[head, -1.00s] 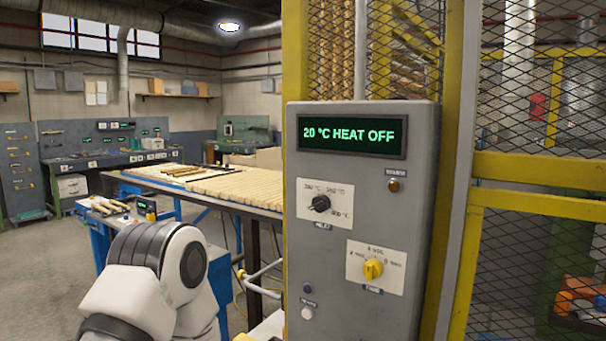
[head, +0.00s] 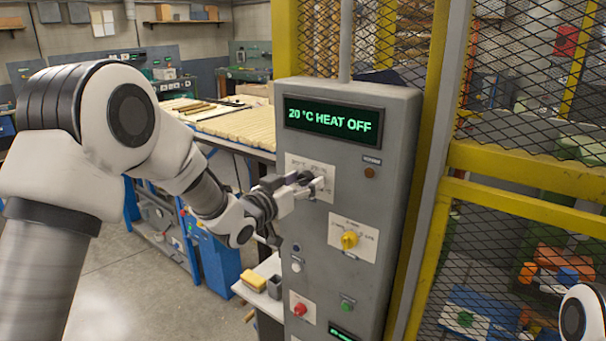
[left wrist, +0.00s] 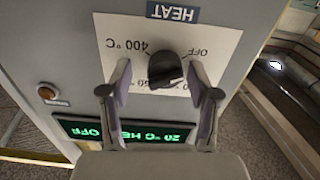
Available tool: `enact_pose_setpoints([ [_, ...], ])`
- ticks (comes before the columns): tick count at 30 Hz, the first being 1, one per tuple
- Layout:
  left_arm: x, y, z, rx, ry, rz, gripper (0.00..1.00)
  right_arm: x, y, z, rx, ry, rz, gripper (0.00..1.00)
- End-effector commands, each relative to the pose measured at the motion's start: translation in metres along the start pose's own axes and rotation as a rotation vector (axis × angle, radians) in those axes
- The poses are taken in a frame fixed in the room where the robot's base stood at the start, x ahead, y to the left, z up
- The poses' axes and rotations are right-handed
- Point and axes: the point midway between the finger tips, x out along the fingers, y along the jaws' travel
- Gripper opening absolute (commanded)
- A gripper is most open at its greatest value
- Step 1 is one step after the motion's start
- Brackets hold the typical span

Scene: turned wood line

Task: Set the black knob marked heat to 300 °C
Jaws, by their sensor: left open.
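The black heat knob (left wrist: 165,70) sits on a white dial plate (left wrist: 215,42) in the left wrist view, which shows the panel upside down. OFF and 400 °C can be read on the plate. The fingers of my left gripper (left wrist: 159,85) are open, one on each side of the knob, with a gap to it. In the head view my left gripper (head: 318,184) is at the heat plate (head: 297,163) and hides most of the knob. The green display (head: 333,120) reads 20 °C HEAT OFF. My right gripper is not seen.
Below on the grey cabinet (head: 388,200) are a yellow knob (head: 349,240), a red button (head: 300,309) and a green button (head: 347,306). An orange lamp (head: 370,173) is right of the heat plate. A yellow-framed mesh fence (head: 520,198) stands at the right.

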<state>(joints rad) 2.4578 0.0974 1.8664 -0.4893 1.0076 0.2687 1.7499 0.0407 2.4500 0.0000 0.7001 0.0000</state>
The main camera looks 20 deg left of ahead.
Motion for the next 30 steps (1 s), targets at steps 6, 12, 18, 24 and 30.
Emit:
enact_pose_setpoints([
  [6, 0.001, 0.0, 0.001, -0.001, 0.0, 0.0, 0.58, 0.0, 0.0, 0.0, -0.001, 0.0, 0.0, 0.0],
  [12, 0.001, 0.0, 0.001, -0.001, 0.0, -0.001, 0.02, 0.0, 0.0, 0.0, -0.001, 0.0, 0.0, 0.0],
  [18, 0.001, 0.0, 0.001, 0.003, 0.001, 0.0, 0.02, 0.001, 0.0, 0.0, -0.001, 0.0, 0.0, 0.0],
  [24, 0.001, 0.0, 0.002, 0.039, 0.002, 0.0, 0.02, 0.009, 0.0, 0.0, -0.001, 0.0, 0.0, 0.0],
  [30, 0.001, 0.0, 0.004, 0.136, 0.004, 0.0, 0.02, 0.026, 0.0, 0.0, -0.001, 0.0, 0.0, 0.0],
])
